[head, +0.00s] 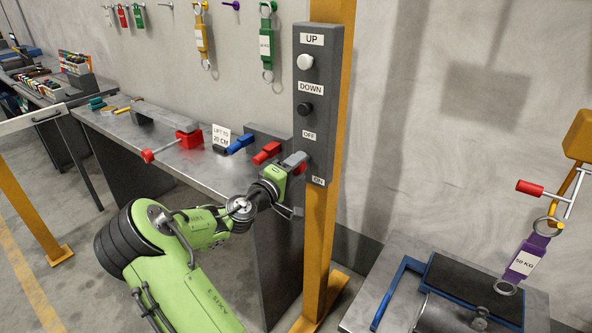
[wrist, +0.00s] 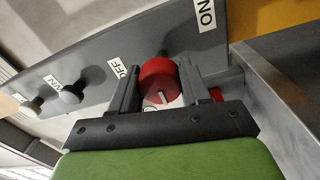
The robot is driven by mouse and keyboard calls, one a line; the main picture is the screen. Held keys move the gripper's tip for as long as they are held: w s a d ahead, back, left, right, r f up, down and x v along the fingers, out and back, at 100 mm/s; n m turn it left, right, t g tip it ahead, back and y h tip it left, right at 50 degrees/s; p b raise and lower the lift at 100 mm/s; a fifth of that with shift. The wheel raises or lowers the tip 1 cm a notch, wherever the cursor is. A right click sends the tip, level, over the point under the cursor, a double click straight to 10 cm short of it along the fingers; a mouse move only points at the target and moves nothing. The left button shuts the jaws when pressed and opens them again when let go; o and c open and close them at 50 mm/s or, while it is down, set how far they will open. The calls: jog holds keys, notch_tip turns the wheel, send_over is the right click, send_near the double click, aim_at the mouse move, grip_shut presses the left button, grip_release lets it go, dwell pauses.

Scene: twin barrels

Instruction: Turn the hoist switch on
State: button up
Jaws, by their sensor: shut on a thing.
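The hoist control box (head: 318,120) is a tall grey panel on a yellow post. It carries UP, DOWN, OFF and ON labels. In the wrist view, the red switch knob (wrist: 159,78) sits on the panel between the OFF label (wrist: 118,68) and the ON label (wrist: 206,15). A pale mark shows on the knob's near face.
A white button (head: 304,62) and a black button (head: 304,109) stick out above my gripper. The metal workbench (head: 190,165) with red and blue tools is left of the panel. The yellow post (head: 333,150) stands behind it. A purple 50 KG tag (head: 526,260) hangs at right.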

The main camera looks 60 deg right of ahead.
dwell(0.3)
jog(key=o, duration=1)
jog(key=shift+o, duration=0.2)
jog(key=w+a+p, duration=0.1)
jog(key=w+a, duration=0.1)
jog(key=a, duration=1.3)
jog(key=shift+w+a+f, duration=0.2)
jog(key=shift+a+f, duration=0.05)
jog(key=shift+a, duration=0.1)
jog(key=shift+p, duration=0.3)
